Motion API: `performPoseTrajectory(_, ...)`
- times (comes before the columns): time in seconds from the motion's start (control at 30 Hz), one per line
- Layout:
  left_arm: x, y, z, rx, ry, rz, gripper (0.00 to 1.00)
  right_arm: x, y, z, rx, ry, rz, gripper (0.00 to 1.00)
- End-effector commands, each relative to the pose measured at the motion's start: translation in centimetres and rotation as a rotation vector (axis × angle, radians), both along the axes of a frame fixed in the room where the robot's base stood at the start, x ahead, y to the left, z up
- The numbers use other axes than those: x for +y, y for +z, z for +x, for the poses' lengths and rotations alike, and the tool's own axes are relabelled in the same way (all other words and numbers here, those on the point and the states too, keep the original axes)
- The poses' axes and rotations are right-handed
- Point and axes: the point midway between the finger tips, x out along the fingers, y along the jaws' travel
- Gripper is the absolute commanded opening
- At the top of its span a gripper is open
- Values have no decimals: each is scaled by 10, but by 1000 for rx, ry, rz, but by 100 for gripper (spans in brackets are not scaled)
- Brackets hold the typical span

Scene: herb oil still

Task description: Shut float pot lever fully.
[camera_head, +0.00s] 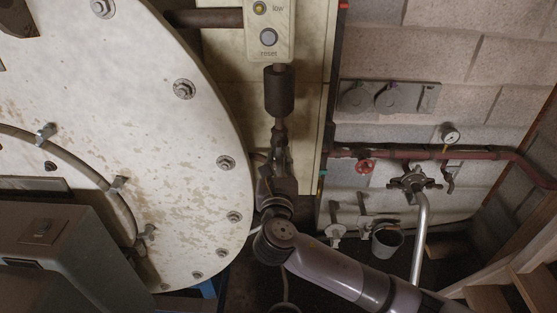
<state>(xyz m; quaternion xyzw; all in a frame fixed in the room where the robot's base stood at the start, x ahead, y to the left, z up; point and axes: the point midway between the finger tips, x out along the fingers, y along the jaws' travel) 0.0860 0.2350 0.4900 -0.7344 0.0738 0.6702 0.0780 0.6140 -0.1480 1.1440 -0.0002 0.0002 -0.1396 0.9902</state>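A dark cylinder (279,92), which looks like the float pot, hangs on a short pipe under a cream control box (269,30). The box is marked "low" and "reset". My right arm comes in from the lower right. My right gripper (279,140) points up just below the cylinder, at the thin pipe and fittings there. The float pot lever cannot be made out; the gripper may cover it. Whether the fingers are open or shut on something is too small and dark to tell. My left gripper is not in view.
A large pale bolted round plate (150,130) stands close left of the gripper. A cream panel (306,100) is behind. To the right are a red pipe (400,154), a red-handled valve (364,166), a gauge (449,135), a bucket (386,240) and wooden steps (500,275).

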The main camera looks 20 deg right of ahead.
Motion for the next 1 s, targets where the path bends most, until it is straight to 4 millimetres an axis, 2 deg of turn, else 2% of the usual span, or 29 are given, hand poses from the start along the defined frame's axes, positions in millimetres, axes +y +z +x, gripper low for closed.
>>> performPoseTrajectory(0.3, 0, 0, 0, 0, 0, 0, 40, 0, 0, 0, 0, 0, 0, 0)
performPoseTrajectory(0.73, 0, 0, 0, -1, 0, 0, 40, 0, 0, -1, -3, 0, 15, 0)
performPoseTrajectory(1.0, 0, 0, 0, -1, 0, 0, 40, 0, -1, -1, -35, 1, 129, 0)
